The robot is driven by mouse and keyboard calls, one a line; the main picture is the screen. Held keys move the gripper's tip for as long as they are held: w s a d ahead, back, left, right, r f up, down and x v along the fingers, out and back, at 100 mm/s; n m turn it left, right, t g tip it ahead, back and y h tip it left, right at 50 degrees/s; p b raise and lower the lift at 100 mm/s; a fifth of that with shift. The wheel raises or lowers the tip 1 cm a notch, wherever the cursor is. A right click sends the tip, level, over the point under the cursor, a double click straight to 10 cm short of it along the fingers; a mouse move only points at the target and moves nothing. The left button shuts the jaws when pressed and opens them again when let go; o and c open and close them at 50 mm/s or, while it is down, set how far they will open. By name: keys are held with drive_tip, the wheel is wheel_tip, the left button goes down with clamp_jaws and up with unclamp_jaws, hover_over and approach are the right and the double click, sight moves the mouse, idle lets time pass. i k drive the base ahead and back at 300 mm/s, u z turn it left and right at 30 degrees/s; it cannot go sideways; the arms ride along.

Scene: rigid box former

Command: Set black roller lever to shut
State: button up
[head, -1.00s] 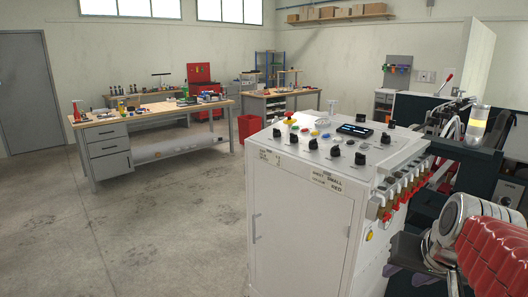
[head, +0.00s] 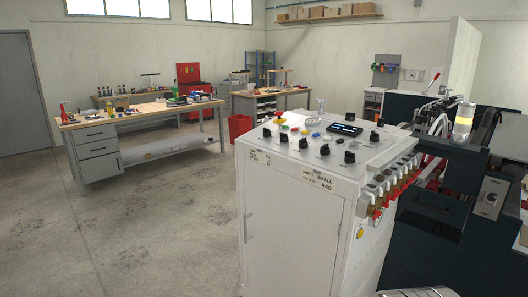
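I cannot pick out a black roller lever for certain. A white control cabinet (head: 300,225) stands in front of me, with black knobs, coloured buttons and a small dark display (head: 344,129) on its sloped top. A row of small valves or levers (head: 392,184) with brown and red parts runs along its right side; their settings are too small to tell. My gripper is out of view. Only a rounded metal piece of my arm shows at the bottom right edge.
Dark machinery with a silver switch plate (head: 490,197) and a yellow-white beacon (head: 463,122) stands close on the right. A workbench (head: 140,112) is at the back left, and a red bin (head: 240,127) stands beyond the cabinet. The grey floor at left is clear.

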sight(492, 197)
drive_tip(key=z, duration=0.05)
drive_tip(key=k, duration=0.65)
drive_tip(key=z, duration=0.2)
drive_tip(key=i, duration=0.7)
drive_tip(key=z, duration=0.55)
drive_tip(key=i, duration=0.75)
drive_tip(key=z, duration=0.65)
drive_tip(key=i, duration=0.5)
drive_tip(key=z, duration=0.1)
drive_tip(key=k, duration=0.5)
drive_tip(key=z, duration=0.05)
